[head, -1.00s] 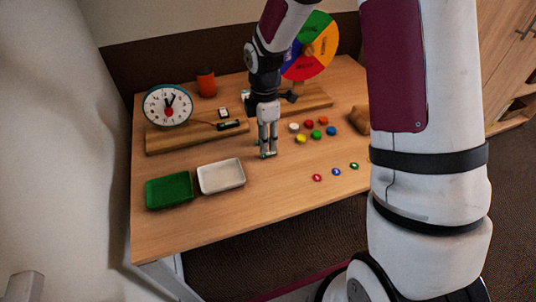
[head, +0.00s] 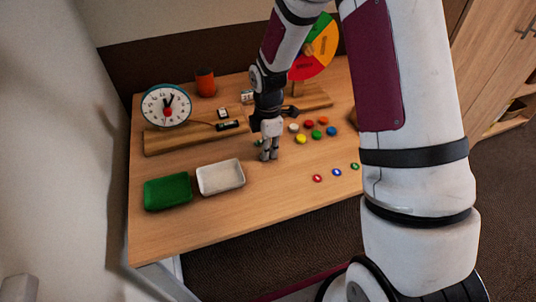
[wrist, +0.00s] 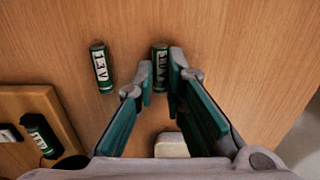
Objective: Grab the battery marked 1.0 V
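The battery marked 1.0 V (wrist: 160,62) is green with a white label and lies on the table in the wrist view. My gripper (wrist: 160,70) has one finger on each side of it, with hardly any gap showing. I cannot tell whether the fingers press on it or stand just clear. In the head view my gripper (head: 268,157) is low over the table, and the battery between the fingertips is hidden there. Another green battery, marked 1.3 V (wrist: 101,68), lies to the left, apart from the fingers.
A green tray (head: 167,205) and a white tray (head: 221,190) stand to the front left. Several coloured discs (head: 301,139) lie right of my gripper. The table's front (head: 250,213) is clear.

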